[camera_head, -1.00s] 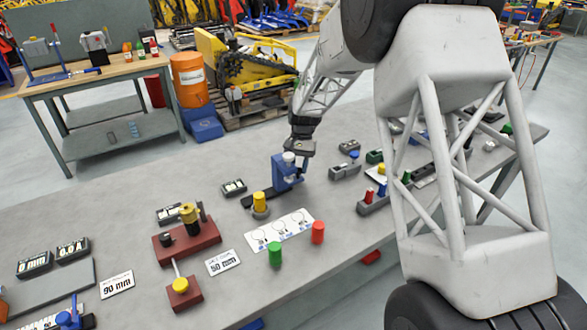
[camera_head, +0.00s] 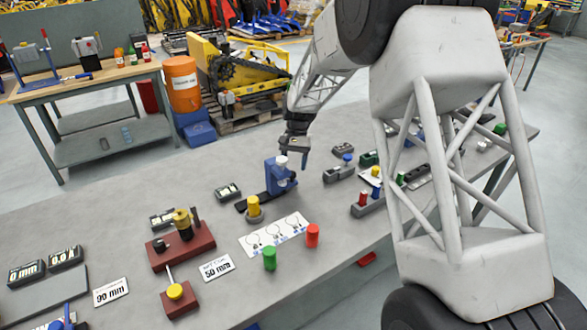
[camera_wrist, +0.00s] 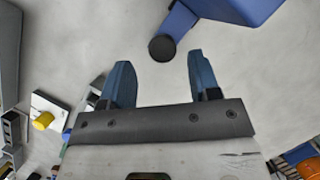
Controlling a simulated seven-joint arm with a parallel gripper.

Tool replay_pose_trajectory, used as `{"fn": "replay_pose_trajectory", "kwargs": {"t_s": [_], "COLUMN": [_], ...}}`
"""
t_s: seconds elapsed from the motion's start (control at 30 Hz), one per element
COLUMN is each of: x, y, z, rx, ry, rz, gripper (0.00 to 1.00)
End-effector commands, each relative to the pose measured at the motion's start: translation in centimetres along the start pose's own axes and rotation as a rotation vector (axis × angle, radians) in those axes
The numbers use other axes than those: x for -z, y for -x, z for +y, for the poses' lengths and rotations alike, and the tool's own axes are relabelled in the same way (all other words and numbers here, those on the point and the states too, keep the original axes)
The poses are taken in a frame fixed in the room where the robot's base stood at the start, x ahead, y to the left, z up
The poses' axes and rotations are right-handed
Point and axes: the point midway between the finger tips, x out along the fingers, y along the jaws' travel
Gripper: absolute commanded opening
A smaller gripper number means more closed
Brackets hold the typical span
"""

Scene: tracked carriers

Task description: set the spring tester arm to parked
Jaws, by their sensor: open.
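A blue upright bench device (camera_head: 280,178) with a pale cylinder at its top stands at mid-table on a dark foot; it seems to be the spring tester, though no label confirms this. My gripper (camera_head: 294,150) is just above it, slightly to the right. In the wrist view, my gripper (camera_wrist: 158,65) has its two blue fingers wide apart with nothing between them. A blue bar with a dark round end (camera_wrist: 162,48) lies just beyond the fingertips, near a larger blue body (camera_wrist: 238,8). I cannot tell whether the fingers touch it; they look apart.
A yellow cylinder (camera_head: 254,206) stands at the device's left. A white picture card (camera_head: 274,234), a green cylinder (camera_head: 270,258) and a red cylinder (camera_head: 312,235) are in front. A red fixture (camera_head: 182,250) is further left. Small grey blocks (camera_head: 339,174) stand to the right.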

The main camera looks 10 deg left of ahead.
Motion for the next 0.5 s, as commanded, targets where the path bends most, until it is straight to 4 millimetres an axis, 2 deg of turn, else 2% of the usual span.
{"fn": "replay_pose_trajectory", "kwargs": {"t_s": [0.3,0.5], "x": [0.1,0.1], "y": [4.1,5.3], "z": [0.0,0.0], "rx": [0.001,0.0], "ry": [0.0,0.0], "rz": [0.002,0.001], "gripper": [0.56,0.56]}}
